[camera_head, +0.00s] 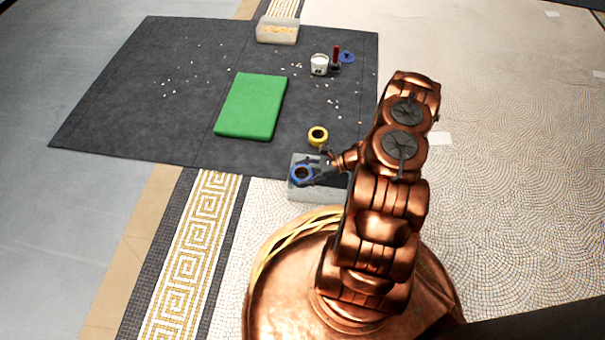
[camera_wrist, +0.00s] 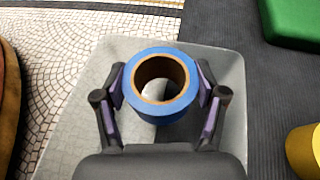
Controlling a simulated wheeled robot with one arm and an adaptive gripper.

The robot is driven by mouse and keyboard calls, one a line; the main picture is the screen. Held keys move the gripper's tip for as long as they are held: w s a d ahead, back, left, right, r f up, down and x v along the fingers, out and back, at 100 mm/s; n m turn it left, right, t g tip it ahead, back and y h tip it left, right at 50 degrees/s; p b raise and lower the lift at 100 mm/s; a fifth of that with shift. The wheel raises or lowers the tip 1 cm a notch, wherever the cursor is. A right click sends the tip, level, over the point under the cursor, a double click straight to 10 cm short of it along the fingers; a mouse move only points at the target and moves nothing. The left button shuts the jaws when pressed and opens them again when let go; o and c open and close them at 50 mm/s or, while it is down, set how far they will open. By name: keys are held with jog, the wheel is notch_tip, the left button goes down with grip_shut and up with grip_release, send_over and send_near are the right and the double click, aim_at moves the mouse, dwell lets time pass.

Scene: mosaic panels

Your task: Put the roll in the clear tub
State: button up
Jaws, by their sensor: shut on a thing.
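A blue tape roll (camera_wrist: 143,113) with a brown cardboard core is held between the two fingers of my gripper (camera_wrist: 163,92), which is shut on it. In the head view the blue roll (camera_head: 301,175) shows at the end of my gripper (camera_head: 304,173). The clear tub (camera_wrist: 220,60) lies below the roll and the fingers. In the head view the tub (camera_head: 320,195) stands at the near edge of the dark mat, partly hidden by my arm. The roll appears over the tub's opening; its height above the tub's floor is hard to tell.
A yellow roll (camera_head: 318,135) sits on the dark mat (camera_head: 150,120) just beyond the tub. A green pad (camera_head: 252,106) lies left of it. A white pot (camera_head: 319,65), a blue item (camera_head: 348,57) and another clear bin (camera_head: 278,32) stand farther back, with small chips scattered about.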

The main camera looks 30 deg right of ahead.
jog(key=shift+f, duration=0.6)
jog(key=o, duration=1.1)
jog(key=shift+o, duration=0.2)
